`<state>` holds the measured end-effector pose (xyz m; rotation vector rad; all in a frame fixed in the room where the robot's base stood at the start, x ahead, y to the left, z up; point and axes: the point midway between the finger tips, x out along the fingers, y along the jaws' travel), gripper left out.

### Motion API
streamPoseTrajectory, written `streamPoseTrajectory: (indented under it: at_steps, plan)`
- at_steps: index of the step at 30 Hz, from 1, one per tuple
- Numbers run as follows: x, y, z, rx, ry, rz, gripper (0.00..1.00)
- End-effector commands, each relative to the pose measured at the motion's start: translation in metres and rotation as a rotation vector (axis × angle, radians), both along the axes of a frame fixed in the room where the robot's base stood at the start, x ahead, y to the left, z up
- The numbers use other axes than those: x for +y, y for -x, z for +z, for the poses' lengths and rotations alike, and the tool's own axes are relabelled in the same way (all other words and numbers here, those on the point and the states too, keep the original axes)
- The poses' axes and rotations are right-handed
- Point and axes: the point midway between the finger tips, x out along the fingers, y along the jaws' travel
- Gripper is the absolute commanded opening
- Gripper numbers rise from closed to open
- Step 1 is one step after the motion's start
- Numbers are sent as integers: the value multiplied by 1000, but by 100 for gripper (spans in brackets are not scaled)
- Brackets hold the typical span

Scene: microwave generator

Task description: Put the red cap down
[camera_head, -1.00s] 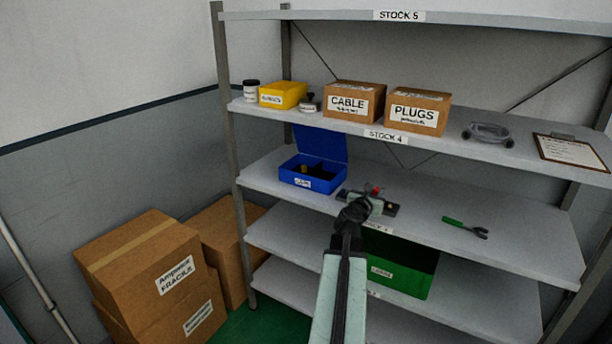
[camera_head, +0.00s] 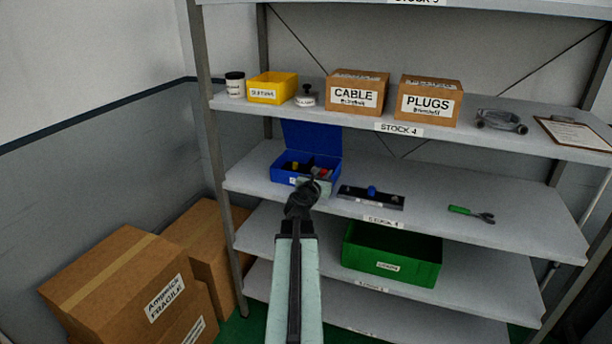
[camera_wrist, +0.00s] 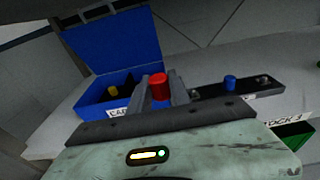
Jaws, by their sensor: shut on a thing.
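The red cap (camera_wrist: 158,86) is held between my gripper's two fingers in the wrist view. It also shows in the head view (camera_head: 325,172), partly hidden by my gripper (camera_head: 317,183). My gripper (camera_wrist: 160,92) is at the front right of the open blue box (camera_wrist: 91,108); I cannot tell whether the cap is over its rim. The blue lid (camera_wrist: 115,40) stands up at the back. A yellow cap (camera_wrist: 113,90) lies inside the box. To the right, a dark rack (camera_head: 393,202) carries a blue cap (camera_head: 371,192).
A green-handled wrench (camera_head: 470,213) lies farther right on the same shelf (camera_head: 430,222). A green bin (camera_head: 420,270) stands on the shelf below. The shelf above holds a yellow bin (camera_head: 288,88) and cardboard boxes (camera_head: 384,92). Shelf space between rack and wrench is clear.

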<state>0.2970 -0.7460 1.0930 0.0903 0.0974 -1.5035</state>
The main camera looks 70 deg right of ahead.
Motion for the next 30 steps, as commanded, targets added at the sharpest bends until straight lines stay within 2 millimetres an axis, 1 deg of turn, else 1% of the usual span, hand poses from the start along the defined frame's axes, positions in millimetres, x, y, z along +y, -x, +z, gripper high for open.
streamPoseTrajectory:
  at_steps: [2,5,12,15,18,21,26,29,30]
  plan:
    - [-2,1,0,0,0,-2,0]
    - [-16,-6,-2,0,0,-2,0]
    - [-83,-41,-10,0,0,-4,0]
    - [-108,-54,-12,0,0,-4,0]
    - [-126,-64,-14,0,0,-4,0]
    - [-135,-69,-14,0,0,-4,0]
    - [-136,-69,-14,0,0,-4,0]
    - [-145,-74,-15,0,0,-4,0]
    - [-144,-73,-25,1,0,-5,0]
